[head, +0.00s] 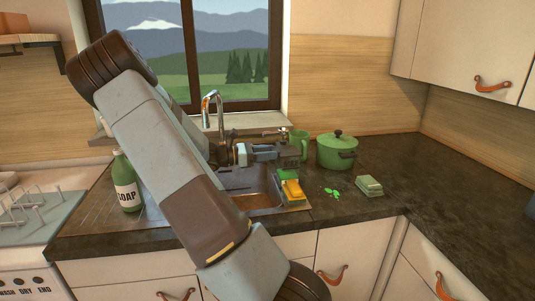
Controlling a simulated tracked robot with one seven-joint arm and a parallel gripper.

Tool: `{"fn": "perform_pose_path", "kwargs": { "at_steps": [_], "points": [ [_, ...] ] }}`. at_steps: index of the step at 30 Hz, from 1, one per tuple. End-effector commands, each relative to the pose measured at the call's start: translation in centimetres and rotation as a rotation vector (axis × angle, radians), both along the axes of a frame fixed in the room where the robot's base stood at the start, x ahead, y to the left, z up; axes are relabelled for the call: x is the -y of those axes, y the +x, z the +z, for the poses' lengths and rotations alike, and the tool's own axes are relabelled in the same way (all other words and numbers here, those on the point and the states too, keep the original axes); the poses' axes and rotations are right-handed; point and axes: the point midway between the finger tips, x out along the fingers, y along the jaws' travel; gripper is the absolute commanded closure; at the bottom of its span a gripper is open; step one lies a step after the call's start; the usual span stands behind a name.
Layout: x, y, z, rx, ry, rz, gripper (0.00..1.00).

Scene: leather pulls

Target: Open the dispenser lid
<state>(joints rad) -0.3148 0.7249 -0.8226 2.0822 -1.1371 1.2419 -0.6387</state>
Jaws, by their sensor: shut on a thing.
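My gripper (297,151) is at the end of my arm, over the back right of the sink. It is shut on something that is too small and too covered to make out. A green mug-like container (301,139) stands right behind the fingers, partly hidden by them. I cannot tell whether it is the dispenser or whether the fingers touch it. No dispenser lid can be picked out clearly. A green bottle labelled SOAP (127,184) stands upright on the left of the sink, well apart from my gripper.
A yellow and green sponge (292,189) is at the sink's (258,202) right edge, below my gripper. A lidded green pot (337,152), green splashes (331,192) and a green block (369,186) are on the counter. The tap (212,108) rises behind my arm. The right counter is clear.

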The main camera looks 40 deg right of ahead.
Motion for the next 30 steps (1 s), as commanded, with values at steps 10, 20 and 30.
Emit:
{"fn": "perform_pose_path", "kwargs": {
  "at_steps": [10,20,30],
  "points": [
    [0.0,0.1,0.0,0.001,-0.001,0.001,1.00],
    [0.2,0.0,1.4,0.004,0.000,0.001,1.00],
    [0.5,-0.2,3.2,0.000,-0.002,0.002,1.00]
  ]
}}
